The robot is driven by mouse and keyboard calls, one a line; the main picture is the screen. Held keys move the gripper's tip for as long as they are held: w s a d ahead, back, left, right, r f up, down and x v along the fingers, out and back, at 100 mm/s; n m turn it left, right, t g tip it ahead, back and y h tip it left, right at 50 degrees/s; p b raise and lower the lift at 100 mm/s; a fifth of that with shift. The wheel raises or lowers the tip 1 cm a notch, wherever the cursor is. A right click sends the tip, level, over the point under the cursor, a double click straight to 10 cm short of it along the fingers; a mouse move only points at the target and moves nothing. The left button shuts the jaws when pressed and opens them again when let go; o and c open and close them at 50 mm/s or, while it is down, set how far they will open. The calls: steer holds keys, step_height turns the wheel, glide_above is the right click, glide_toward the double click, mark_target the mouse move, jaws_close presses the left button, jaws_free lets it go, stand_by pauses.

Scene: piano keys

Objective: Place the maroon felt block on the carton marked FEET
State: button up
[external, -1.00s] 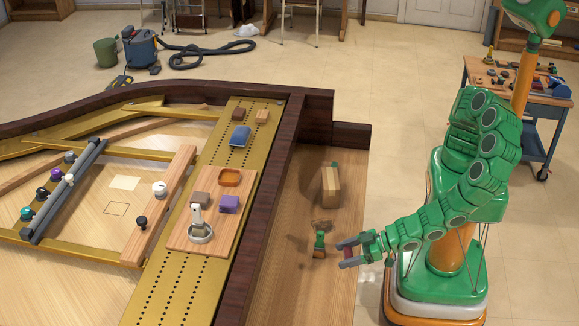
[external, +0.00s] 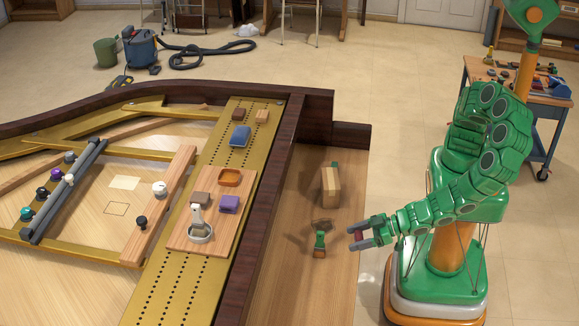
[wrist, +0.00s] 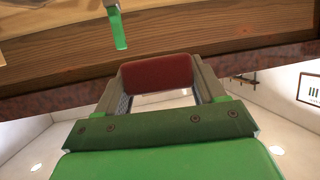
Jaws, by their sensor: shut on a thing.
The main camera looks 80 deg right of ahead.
steer(key=w+d+r+m+h, duration=0.2)
steer(key=w+d+m+h, duration=0.1)
steer(key=w+d, duration=0.5)
step_height(320, 180, up, 2)
steer(key=m+g+h, duration=0.4)
steer(key=m+h, duration=0.4)
steer(key=h, duration=0.1)
glide_above(329, 177)
steer(key=shift+s+f, duration=0.1)
steer(key=shift+f, duration=3.7)
steer(key=shift+f, duration=0.15)
steer(key=o, duration=1)
steer(key=shift+r, duration=0.2)
steer(key=v, duration=1.2)
